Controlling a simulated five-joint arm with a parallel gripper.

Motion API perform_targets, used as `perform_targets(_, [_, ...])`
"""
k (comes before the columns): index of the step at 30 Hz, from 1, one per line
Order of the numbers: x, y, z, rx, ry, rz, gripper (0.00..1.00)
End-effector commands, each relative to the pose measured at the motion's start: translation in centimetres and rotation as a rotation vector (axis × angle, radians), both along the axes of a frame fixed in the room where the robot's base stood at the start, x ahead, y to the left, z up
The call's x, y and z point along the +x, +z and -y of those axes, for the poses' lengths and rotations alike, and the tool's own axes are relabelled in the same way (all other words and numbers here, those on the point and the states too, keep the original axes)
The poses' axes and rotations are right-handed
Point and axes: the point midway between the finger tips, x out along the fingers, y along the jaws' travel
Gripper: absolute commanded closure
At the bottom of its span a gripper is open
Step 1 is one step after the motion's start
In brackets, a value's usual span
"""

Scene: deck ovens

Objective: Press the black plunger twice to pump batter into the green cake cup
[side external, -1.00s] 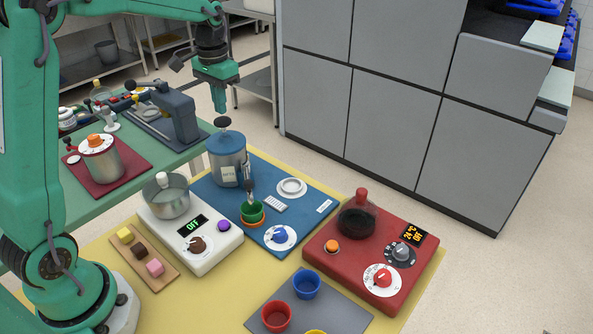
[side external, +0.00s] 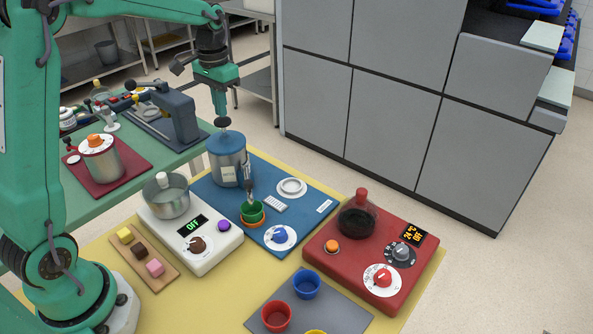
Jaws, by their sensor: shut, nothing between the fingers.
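The black plunger (side external: 223,122) stands raised on top of the blue-lidded metal batter pump (side external: 227,165), on the blue board. My gripper (side external: 221,114) is shut and points straight down, its tips right at the top of the plunger. I cannot tell for sure whether they touch it. The green cake cup (side external: 251,212) sits upright in an orange ring under the pump's spout (side external: 249,188). The spout hides part of the cup, and its contents are too small to make out.
On the blue board (side external: 298,215) are a white round dish (side external: 291,187) and a blue-knobbed dial (side external: 280,237). A white scale-like unit (side external: 205,250) with a pot stands left, a red unit (side external: 330,265) right. The space above the pump's right side is clear.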

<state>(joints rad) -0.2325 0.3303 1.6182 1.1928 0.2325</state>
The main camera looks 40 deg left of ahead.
Motion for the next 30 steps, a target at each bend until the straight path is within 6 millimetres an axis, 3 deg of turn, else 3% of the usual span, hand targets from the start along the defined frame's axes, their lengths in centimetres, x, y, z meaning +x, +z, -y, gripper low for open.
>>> perform_targets(30, [0.0, -2.6, 0.0, 0.0, 0.0, -0.001, 1.0])
